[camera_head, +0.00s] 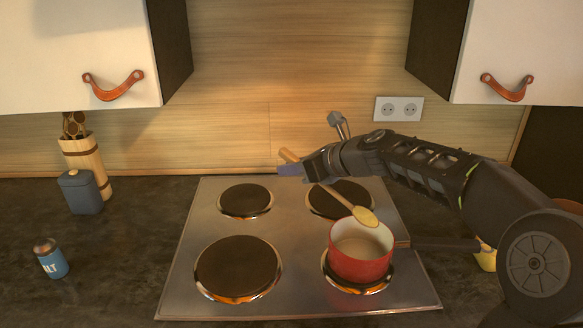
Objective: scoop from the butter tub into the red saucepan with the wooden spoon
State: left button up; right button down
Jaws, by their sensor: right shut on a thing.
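My right gripper (307,168) is shut on the wooden spoon (338,198) by its handle, above the back of the hob. The spoon slants down to the right. Its yellowish bowl end is over the back rim of the red saucepan (347,267); whether it touches the rim I cannot tell. The saucepan stands upright on the front right burner, its dark handle pointing right. Its inside looks pale, and I see no clear lump in it. A yellow thing (485,257) shows partly behind my right arm; I cannot tell if it is the butter tub. My left gripper is out of view.
The steel hob (303,292) has several burners; the others are bare. White cupboards with leather pulls hang above. The counter left of the hob is mostly free.

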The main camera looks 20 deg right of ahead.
jog(key=shift+a+r+n+t+h, duration=0.1)
jog(key=shift+n+t+h, duration=0.3)
jog(key=shift+h, duration=0.6)
jog(key=shift+t+h, duration=0.3)
jog(key=shift+h, duration=0.1)
jog(key=shift+d, duration=0.2)
jog(key=shift+w+d, duration=0.1)
jog(key=shift+d, duration=0.15)
jog(key=shift+p, duration=0.3)
